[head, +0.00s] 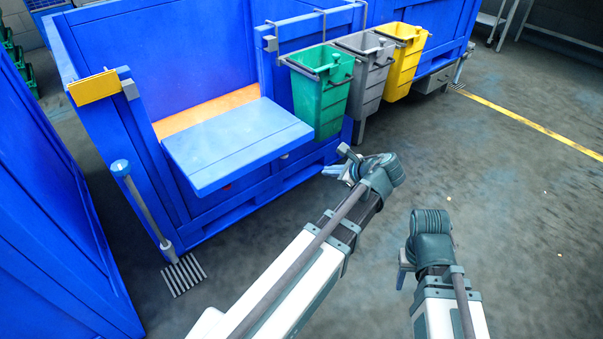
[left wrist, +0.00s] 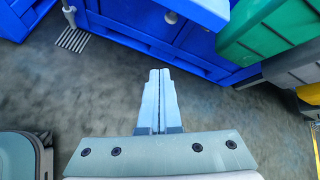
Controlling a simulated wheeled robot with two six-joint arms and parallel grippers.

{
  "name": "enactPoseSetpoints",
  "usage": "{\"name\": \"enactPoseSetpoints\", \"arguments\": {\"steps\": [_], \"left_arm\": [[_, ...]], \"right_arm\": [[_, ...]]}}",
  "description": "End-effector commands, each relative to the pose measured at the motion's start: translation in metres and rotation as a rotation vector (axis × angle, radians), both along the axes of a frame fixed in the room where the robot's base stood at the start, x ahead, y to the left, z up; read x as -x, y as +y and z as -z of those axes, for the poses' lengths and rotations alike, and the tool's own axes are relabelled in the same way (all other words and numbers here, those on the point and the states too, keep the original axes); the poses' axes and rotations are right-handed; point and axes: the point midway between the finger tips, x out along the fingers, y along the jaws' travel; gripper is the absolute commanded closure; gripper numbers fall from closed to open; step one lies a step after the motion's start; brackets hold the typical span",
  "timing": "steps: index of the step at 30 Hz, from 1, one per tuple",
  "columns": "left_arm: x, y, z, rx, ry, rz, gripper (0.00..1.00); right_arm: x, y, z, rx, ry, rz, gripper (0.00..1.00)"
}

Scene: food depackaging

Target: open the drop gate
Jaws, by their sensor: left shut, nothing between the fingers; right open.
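The drop gate (head: 235,147) is a lighter blue panel on the front of a large blue crate (head: 175,60). It sticks out from the opening, roughly level, with an orange strip behind it. In the left wrist view a lighter blue panel edge (left wrist: 205,10) shows at the top, with a small grey piece below it. My left gripper (head: 335,169) is shut and empty, to the right of the gate and apart from it. Its closed fingers show in the left wrist view (left wrist: 160,72). My right gripper (head: 402,275) is open over the floor, partly hidden by its wrist.
Green (head: 320,95), grey (head: 366,70) and yellow (head: 404,60) bins hang on the right of the crate. Another blue wall (head: 50,220) stands at left. The floor at right is clear.

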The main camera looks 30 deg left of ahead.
Motion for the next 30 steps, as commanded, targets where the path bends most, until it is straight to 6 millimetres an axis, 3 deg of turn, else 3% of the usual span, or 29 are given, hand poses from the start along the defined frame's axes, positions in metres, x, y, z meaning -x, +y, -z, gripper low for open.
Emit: {"name": "enactPoseSetpoints", "arguments": {"steps": [1,9,15,23,30], "left_arm": [[-0.01,0.008,0.028,-0.056,0.029,0.032,1.0],[-0.043,0.041,0.058,-0.338,0.202,0.186,1.0],[-0.053,0.051,0.062,-0.436,0.274,0.231,1.0],[-0.055,0.055,0.06,-0.452,0.286,0.237,1.0],[-0.068,0.084,0.075,-0.449,0.285,0.233,1.0]], "right_arm": [[0.0,0.0,0.035,0.0,0.0,0.0,0.5],[0.0,0.0,0.102,0.001,-0.001,-0.002,0.5],[0.0,0.0,0.119,0.001,-0.001,-0.003,0.5],[0.0,0.0,0.12,0.001,-0.001,-0.002,0.5],[0.0,0.0,0.134,0.001,-0.001,0.001,0.5]]}}
